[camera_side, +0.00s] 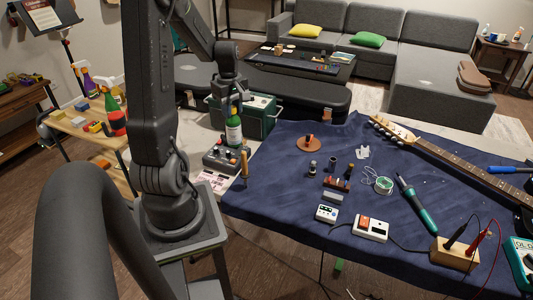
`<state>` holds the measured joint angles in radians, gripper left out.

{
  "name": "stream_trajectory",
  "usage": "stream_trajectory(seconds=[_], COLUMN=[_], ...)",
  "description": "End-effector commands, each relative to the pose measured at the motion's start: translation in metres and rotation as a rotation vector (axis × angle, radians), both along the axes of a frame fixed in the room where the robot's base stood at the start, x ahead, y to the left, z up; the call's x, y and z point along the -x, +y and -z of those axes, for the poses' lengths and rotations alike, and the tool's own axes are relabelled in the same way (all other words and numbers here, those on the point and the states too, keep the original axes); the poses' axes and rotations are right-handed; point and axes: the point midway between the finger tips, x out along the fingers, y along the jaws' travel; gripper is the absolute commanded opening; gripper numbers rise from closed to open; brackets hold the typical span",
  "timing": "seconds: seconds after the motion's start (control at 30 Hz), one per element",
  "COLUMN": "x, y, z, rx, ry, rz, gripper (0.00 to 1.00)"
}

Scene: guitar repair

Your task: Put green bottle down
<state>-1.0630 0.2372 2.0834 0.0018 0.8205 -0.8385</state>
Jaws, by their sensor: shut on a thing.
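The green bottle (233,132) has a white label and hangs upright just below my gripper (234,100). My gripper is shut on its neck; the fingers are small and dark in this view. The bottle is in front of a green box-like amplifier (262,117) and above a grey pedal with knobs (226,160). I cannot tell whether its base touches anything.
A wooden side table (75,127) with spray bottles stands at left.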

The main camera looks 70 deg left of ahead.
Motion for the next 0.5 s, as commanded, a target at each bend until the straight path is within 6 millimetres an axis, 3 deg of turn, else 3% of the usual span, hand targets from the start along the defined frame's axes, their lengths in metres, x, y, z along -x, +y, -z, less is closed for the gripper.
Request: stream_trajectory(seconds=[0.3,0.5], x=[-0.066,-0.093], y=[-0.026,-0.035], z=[0.042,0.059], rx=[0.003,0.000], ry=[0.002,0.000], rz=[0.009,0.005], gripper=[0.00,0.00])
